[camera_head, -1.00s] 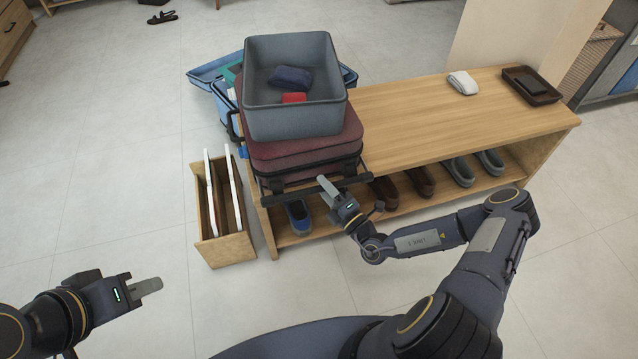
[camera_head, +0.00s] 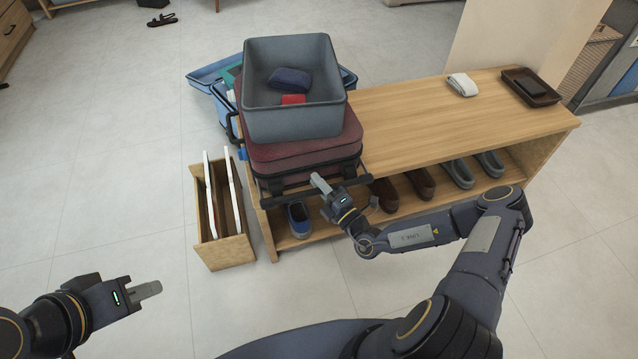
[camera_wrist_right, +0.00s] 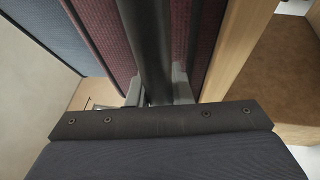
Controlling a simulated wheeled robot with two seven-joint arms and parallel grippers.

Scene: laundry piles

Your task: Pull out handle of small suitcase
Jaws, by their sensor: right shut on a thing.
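The small suitcase (camera_head: 300,157) is maroon with dark trim and lies flat on the left end of the wooden bench. Its black pull handle (camera_head: 355,183) is a bar along the suitcase's front side, just past the bench edge. My right gripper (camera_head: 321,183) is at the middle of this bar and shut on it. In the right wrist view, the dark handle bar (camera_wrist_right: 148,50) runs between the two fingers of my right gripper (camera_wrist_right: 158,92), with the maroon suitcase (camera_wrist_right: 110,30) behind. My left gripper (camera_head: 148,290) is at the lower left, away from everything; its finger gap is not clear.
A grey bin (camera_head: 295,122) with folded cloths sits on the suitcase. The wooden bench (camera_head: 430,115) holds several shoes on its lower shelf. A wooden box (camera_head: 228,252) with white panels stands left of it. A blue basket (camera_head: 205,74) is behind. The front floor is open.

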